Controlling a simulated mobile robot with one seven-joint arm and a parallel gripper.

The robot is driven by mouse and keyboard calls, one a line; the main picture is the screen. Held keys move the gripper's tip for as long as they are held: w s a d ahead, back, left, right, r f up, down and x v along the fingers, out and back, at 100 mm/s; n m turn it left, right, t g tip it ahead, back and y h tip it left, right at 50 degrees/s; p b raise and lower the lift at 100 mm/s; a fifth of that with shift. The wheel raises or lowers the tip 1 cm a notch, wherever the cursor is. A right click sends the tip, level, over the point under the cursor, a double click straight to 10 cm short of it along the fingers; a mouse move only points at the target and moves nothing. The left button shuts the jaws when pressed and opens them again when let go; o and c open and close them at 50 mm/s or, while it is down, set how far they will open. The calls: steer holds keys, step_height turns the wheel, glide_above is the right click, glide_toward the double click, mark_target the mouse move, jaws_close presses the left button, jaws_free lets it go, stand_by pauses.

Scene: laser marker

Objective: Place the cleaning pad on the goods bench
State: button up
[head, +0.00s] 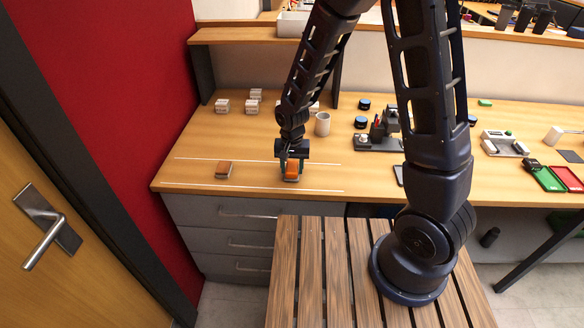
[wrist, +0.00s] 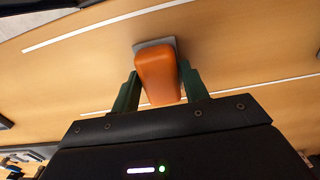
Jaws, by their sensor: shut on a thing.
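My gripper (head: 291,173) points down over the front left of the wooden bench (head: 255,145), between two white lines. It is shut on an orange pad with a grey base (head: 292,168). In the wrist view the pad (wrist: 158,78) sits between the two green fingers of my gripper (wrist: 158,68), its grey base showing at the far end. The pad is at or just above the bench top; I cannot tell if it touches. A second, similar orange-brown block (head: 223,169) lies on the bench to the left, apart from my gripper.
Small grey-white boxes (head: 222,106) and a pale cup (head: 322,124) stand behind. A dark device (head: 378,138) and black round tins (head: 361,122) are to the right. A green tray (head: 549,179) and a red one lie far right. A slatted wooden surface (head: 312,265) is in front.

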mark_target(292, 167)
steer(key=shift+f, duration=0.2)
steer(key=o, duration=1)
step_height(292, 167, up, 12)
steer(key=w+d+r, duration=0.2)
steer(key=d+r, duration=0.5)
steer(key=d, duration=0.1)
steer(key=shift+s+d+r+t, duration=0.75)
steer(key=shift+s+d+r, duration=1.25)
steer(key=shift+d, duration=2.1)
steer(key=shift+s+d+r+t, duration=0.8)
steer(key=shift+s+d+r, duration=0.75)
steer(key=shift+d+r, duration=1.75)
steer(key=shift+s+d+r+t, duration=0.75)
steer(key=shift+s+d+r, duration=0.9)
steer(key=shift+d, duration=3.2)
steer(key=shift+s+f, duration=0.1)
steer(key=shift+f, duration=0.05)
